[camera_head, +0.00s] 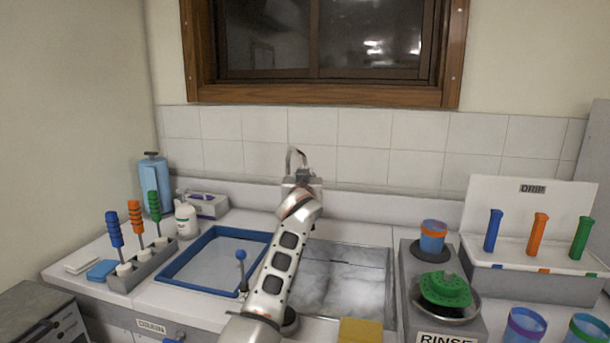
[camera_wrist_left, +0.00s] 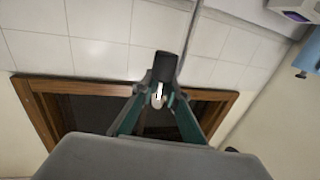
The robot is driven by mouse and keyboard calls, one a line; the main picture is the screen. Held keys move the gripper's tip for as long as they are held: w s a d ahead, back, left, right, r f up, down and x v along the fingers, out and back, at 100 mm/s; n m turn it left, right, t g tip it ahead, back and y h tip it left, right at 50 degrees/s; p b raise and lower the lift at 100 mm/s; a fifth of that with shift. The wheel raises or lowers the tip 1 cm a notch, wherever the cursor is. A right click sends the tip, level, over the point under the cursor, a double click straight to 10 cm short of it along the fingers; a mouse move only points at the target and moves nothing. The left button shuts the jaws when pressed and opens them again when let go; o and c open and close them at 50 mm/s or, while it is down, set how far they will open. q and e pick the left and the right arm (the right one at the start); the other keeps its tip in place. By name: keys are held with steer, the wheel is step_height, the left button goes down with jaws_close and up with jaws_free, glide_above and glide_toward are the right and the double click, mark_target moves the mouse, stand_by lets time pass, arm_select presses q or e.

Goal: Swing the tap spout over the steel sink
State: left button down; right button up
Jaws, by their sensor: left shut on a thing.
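The tap spout (camera_head: 296,153) is a thin steel pipe that curves over at the top. It rises in front of the tiled wall, and its lower part and base are hidden behind my left arm. My left gripper (camera_head: 301,182) is at the tap, shut on the spout. The left wrist view shows its teal fingers (camera_wrist_left: 160,96) closed in, with a grey pipe (camera_wrist_left: 190,42) beside them. The exact contact is hard to make out. The steel sink (camera_head: 345,275) lies to the right of my arm, its left part covered by the arm. My right gripper is not in view.
A blue-rimmed basin (camera_head: 180,262) lies left of the arm, with a blue-knobbed lever (camera_head: 241,262) at its edge. A yellow sponge (camera_head: 361,330) is at the sink's front. The rinse stand (camera_head: 408,290) is right of the sink. A window (camera_head: 320,95) is above the tiles.

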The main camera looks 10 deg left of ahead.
arm_select(q)
steer(key=shift+f, duration=0.5)
steer(key=c, duration=2)
jaws_free()
steer(key=shift+w, duration=0.1)
steer(key=shift+o, duration=0.2)
steer(key=shift+d, duration=0.1)
steer(key=shift+r, duration=0.2)
steer(key=shift+r, duration=0.1)
